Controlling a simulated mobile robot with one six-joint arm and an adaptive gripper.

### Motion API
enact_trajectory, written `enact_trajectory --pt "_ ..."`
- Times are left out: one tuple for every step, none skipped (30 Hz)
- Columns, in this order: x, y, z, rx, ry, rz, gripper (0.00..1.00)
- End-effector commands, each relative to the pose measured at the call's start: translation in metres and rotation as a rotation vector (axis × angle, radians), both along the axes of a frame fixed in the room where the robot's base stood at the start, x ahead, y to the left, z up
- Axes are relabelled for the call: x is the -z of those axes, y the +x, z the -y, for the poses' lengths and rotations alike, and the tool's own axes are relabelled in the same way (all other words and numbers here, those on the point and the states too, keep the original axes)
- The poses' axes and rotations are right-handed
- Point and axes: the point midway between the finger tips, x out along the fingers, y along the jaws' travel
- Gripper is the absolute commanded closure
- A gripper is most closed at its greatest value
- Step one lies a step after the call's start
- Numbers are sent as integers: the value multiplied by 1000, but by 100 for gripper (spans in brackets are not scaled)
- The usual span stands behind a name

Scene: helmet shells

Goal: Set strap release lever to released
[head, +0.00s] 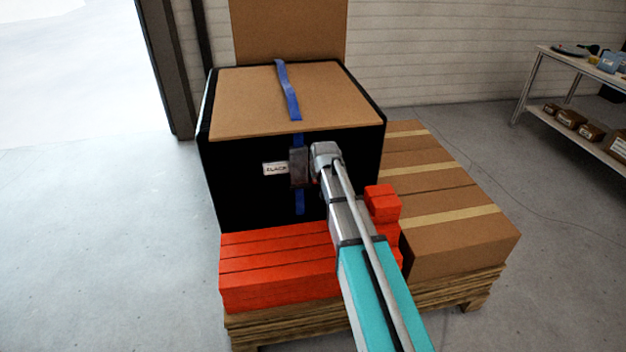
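A dark buckle-like block (298,168), which looks like the strap release lever, sits on the front of a black box (245,205). A blue strap (287,90) runs over the box's brown top, down the front and behind this block. A small white label (274,169) is left of the block; its text is too small to read surely. The lever's position cannot be made out. My gripper (313,168) is at the end of my arm, just right of the block. Its fingers are hard to see, and I cannot tell whether it touches the block.
Orange-red boxes (278,270) lie below the black box, with smaller red ones (383,203) right of my arm. Taped cardboard boxes (460,216) stand at right on the wooden pallet (285,330). A shelf table (572,62) is at far right. Floor at left is clear.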

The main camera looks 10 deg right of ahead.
Motion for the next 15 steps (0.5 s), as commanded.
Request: enact_trajectory --pt "0 0 0 0 0 0 100" --pt "0 0 0 0 0 0 100" --pt "0 0 0 0 0 0 100" --pt "1 0 0 0 0 0 100" --pt "2 1 0 0 0 0 100" --pt "3 1 0 0 0 0 100" --pt "5 2 0 -1 -1 0 100" --pt "7 3 0 -1 -1 0 100" --pt "10 4 0 -1 -1 0 100" --pt "12 5 -1 -1 -1 0 100" --pt "14 6 -1 -1 -1 0 100" --pt "15 7 -1 -1 -1 0 100" --pt "16 7 -1 -1 -1 0 100" --pt "17 8 -1 -1 -1 -1 100" --pt "17 8 -1 -1 0 -1 100"
